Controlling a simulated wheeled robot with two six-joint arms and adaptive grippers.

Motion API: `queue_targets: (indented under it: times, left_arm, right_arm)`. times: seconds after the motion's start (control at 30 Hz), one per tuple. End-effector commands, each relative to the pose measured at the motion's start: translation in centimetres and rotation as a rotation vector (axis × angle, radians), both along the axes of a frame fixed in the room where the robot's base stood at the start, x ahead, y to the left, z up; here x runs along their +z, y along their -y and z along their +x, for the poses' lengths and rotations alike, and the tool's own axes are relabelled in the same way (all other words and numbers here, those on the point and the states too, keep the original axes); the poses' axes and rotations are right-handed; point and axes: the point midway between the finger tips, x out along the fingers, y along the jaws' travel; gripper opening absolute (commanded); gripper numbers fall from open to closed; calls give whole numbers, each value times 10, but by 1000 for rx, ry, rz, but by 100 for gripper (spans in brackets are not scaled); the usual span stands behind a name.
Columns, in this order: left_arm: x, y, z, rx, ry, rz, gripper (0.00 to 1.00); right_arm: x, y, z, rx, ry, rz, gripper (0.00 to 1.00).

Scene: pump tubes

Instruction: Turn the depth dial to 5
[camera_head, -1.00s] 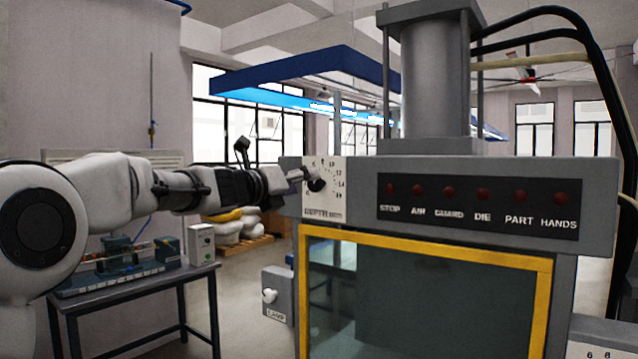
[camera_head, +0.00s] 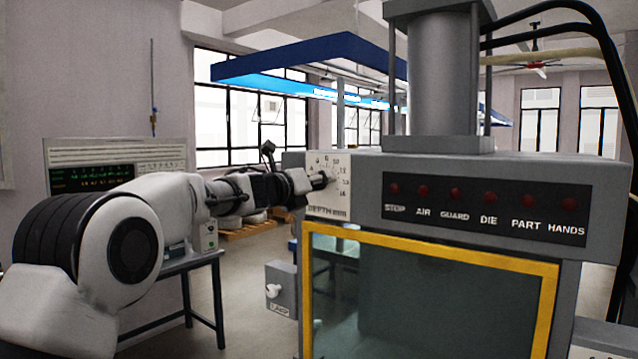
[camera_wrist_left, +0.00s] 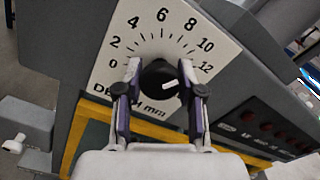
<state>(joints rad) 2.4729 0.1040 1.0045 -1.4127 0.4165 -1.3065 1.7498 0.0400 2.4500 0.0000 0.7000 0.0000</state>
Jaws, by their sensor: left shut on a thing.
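The depth dial is a white plate (camera_head: 343,205) at the upper left of the press front. It also shows in the left wrist view (camera_wrist_left: 120,50), with numbers from 0 to 12 visible. A round black knob (camera_wrist_left: 157,92) sits at its centre. A short white mark on the knob lies toward the right, roughly on the 12 side. My left gripper (camera_head: 320,180) is at the plate. In the left wrist view its two fingers (camera_wrist_left: 160,70) stand on either side of the knob, shut on it. They cover part of the lower scale. My right gripper is not in view.
The grey press housing carries a row of red lamps (camera_head: 488,197) right of the dial. A yellow-framed guard window (camera_head: 430,250) is below. A lamp switch box (camera_head: 282,290) projects at the lower left. A table (camera_head: 205,262) stands behind my left arm.

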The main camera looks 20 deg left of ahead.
Motion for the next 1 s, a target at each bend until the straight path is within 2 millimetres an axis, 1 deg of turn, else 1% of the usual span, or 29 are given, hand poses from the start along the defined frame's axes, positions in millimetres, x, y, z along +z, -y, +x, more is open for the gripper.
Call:
queue_targets:
  times: [0.27, 0.47, 1.0]
  left_arm:
    - [1, 0, 0, 0, -20, -56, 3]
    - [2, 0, 0, -1, -61, -164, 3]
    - [3, 0, 0, 0, -230, -629, 3]
  right_arm:
    - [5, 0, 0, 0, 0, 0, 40]
    - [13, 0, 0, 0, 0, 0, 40]
    - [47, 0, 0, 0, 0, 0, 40]
